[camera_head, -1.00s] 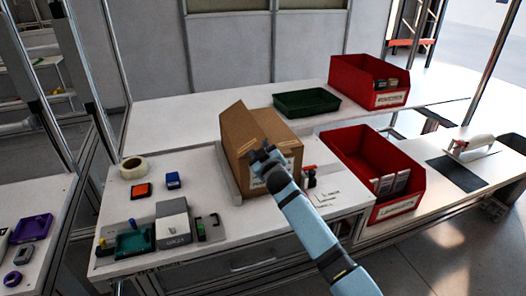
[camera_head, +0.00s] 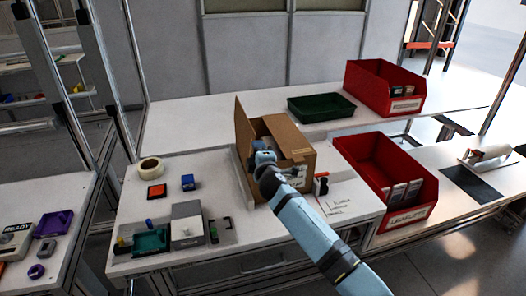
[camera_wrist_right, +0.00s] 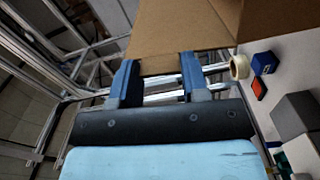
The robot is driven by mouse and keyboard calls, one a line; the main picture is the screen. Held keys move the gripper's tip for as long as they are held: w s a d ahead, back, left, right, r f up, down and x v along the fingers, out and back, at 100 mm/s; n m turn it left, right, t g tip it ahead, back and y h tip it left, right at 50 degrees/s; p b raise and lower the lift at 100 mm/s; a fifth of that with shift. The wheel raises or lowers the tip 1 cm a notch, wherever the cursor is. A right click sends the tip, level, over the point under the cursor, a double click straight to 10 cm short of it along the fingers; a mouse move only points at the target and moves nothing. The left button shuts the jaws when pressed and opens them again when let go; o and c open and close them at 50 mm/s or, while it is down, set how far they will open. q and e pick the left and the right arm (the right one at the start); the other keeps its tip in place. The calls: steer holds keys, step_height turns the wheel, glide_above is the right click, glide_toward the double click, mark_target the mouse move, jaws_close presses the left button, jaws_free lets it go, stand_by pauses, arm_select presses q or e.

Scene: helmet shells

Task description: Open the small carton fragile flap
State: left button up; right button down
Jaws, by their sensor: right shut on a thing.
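The brown cardboard carton (camera_head: 296,172) stands on the white workbench. Its left flap (camera_head: 241,124) stands upright, its right part (camera_head: 287,136) shows a brown panel, and a dark opening shows between them. My right gripper (camera_head: 262,157) is at the carton's opening, and its arm comes in from the lower right. In the right wrist view, the fingers of my right gripper (camera_wrist_right: 158,72) are on either side of a cardboard edge (camera_wrist_right: 158,62) and are shut on it. Its exact grip is hidden in the head view. My left gripper is not in view.
Red bins (camera_head: 375,153) stand to the right, with a green tray (camera_head: 321,108) behind the carton. A tape roll (camera_head: 150,168), a blue block (camera_head: 188,182) and a grey box (camera_head: 187,222) are at the left. The bench's left front is partly clear.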

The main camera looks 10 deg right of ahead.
steer(key=shift+a+n, duration=0.8)
steer(key=shift+n, duration=0.4)
steer(key=c, duration=0.6)
jaws_free()
steer(key=shift+s, duration=0.1)
steer(key=s, duration=1.3)
steer(key=shift+s+d, duration=0.2)
steer(key=shift+s, duration=0.15)
